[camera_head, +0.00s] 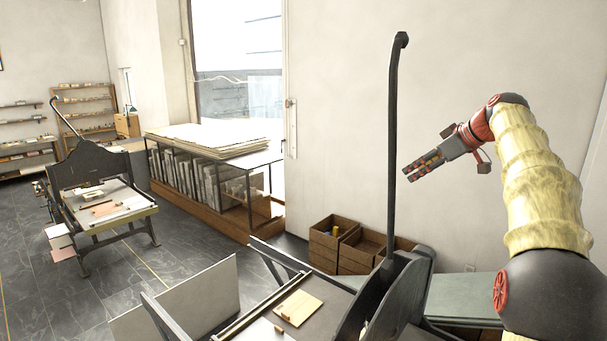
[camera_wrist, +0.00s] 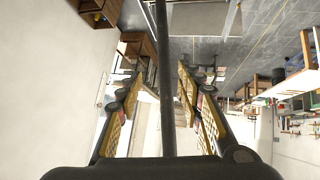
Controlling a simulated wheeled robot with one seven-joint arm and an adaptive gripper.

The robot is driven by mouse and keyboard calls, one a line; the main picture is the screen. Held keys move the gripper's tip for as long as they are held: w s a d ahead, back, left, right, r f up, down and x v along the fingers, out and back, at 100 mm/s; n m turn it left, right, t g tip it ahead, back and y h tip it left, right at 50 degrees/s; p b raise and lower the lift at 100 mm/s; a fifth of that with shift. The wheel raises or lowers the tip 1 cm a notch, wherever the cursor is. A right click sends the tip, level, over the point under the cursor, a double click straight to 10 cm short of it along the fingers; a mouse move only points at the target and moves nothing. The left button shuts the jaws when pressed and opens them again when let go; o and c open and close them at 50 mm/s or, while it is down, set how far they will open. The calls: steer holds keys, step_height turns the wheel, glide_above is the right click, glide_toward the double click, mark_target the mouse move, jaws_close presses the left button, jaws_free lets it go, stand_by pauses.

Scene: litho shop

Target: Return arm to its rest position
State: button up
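My arm (camera_head: 535,180) is raised at the right of the head view, and its upper part bends to the left. My gripper (camera_head: 407,174) points left and slightly down, in front of the pale wall. In the wrist view my gripper (camera_wrist: 159,78) has its two yellow-and-black fingers spread apart, with nothing gripped between them. A tall dark press lever (camera_head: 392,130) stands just left of the fingertips in the head view. A dark bar (camera_wrist: 165,60), seemingly this lever, runs between the fingers in the wrist view; I see no finger closed on it.
The near press (camera_head: 385,300) with a wooden board (camera_head: 298,307) on its bed stands below. Wooden crates (camera_head: 358,252) sit by the wall. A second press (camera_head: 92,168), a paper rack (camera_head: 225,180) and shelves (camera_head: 88,115) stand farther left. The wall behind my gripper is bare.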

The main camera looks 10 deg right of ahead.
steer(key=s+d+f+m+g+h+b, duration=0.15)
steer(key=f+m, duration=0.25)
steer(key=f, duration=0.4)
steer(key=s+f+m+g, duration=0.1)
steer(key=s+f+m, duration=0.25)
steer(key=f, duration=0.35)
steer(key=s+a+f+b, duration=1.1)
steer(key=f, duration=0.4)
steer(key=s+a+f+n+g+b, duration=0.1)
steer(key=s+a+f+b, duration=1)
steer(key=f, duration=0.5)
steer(key=s+a+f+h+b, duration=0.1)
steer(key=s+a+f+b, duration=1)
steer(key=f, duration=0.5)
steer(key=shift+s+a+f+n, duration=0.2)
steer(key=shift+s+a+n, duration=0.2)
steer(key=shift+s, duration=0.8)
steer(key=shift+o, duration=0.5)
steer(key=shift+a, duration=0.1)
